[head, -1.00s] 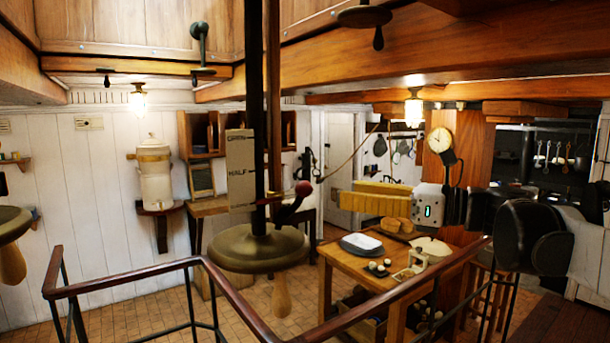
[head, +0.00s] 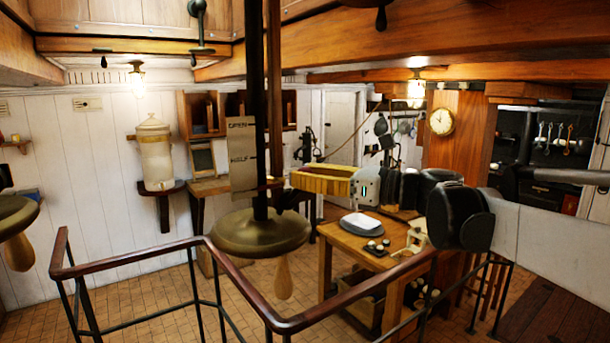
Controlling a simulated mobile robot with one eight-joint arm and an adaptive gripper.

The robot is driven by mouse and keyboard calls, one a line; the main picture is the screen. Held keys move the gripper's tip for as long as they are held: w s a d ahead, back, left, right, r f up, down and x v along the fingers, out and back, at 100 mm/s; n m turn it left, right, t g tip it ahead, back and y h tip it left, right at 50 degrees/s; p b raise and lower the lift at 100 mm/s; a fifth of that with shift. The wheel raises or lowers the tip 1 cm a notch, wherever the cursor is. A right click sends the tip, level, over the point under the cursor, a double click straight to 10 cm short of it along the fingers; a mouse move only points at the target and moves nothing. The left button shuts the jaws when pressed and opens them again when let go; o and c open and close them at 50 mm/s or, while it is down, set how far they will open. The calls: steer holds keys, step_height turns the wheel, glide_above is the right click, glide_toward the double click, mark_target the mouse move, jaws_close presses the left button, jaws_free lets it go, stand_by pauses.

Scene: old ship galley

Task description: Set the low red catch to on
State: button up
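My gripper (head: 297,180) reaches in from the right, with long yellow fingers pointing left. Its tips are beside the dark upright post, close to a dark lever (head: 283,199) on it. The lever's red knob cannot be made out now; the fingers seem to cover that spot. Whether they touch it or are around it, I cannot tell. The finger gap is not clear. A plate marked OPEN and HALF (head: 242,158) is fixed to the post just left of the lever. No marking for "on" is readable.
A brass disc (head: 260,233) with a wooden handle hangs below the lever. A railing (head: 150,262) crosses the foreground. A wooden table (head: 345,240) with a plate (head: 362,226) stands below my arm. A lamp (head: 137,80) hangs at the left; the floor there is clear.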

jaws_close()
steer(key=shift+f, duration=0.1)
steer(key=m+b, duration=0.1)
steer(key=b, duration=0.1)
steer(key=w+d+f+m+t+y+b, duration=0.1)
steer(key=m, duration=0.1)
steer(key=shift+d+f+b, duration=0.1)
steer(key=shift+d+b, duration=0.1)
steer(key=shift+b, duration=0.2)
steer(key=shift+w+d+f+m+t+h+b, duration=0.1)
steer(key=shift+w+d+f+m+t+b, duration=0.2)
steer(key=shift+f+m+t+b, duration=1.4)
steer(key=shift+w+d+r+m+t+h+b, duration=0.15)
steer(key=shift+d+m+t+b, duration=0.55)
steer(key=shift+m, duration=2.25)
steer(key=shift+w+d+f+m+t+h+b, duration=0.15)
steer(key=shift+f+m+t+b, duration=0.85)
steer(key=shift+m+b, duration=1.1)
steer(key=shift+w+a+r+m, duration=0.1)
steer(key=shift+r+m, duration=0.05)
steer(key=shift+m, duration=0.2)
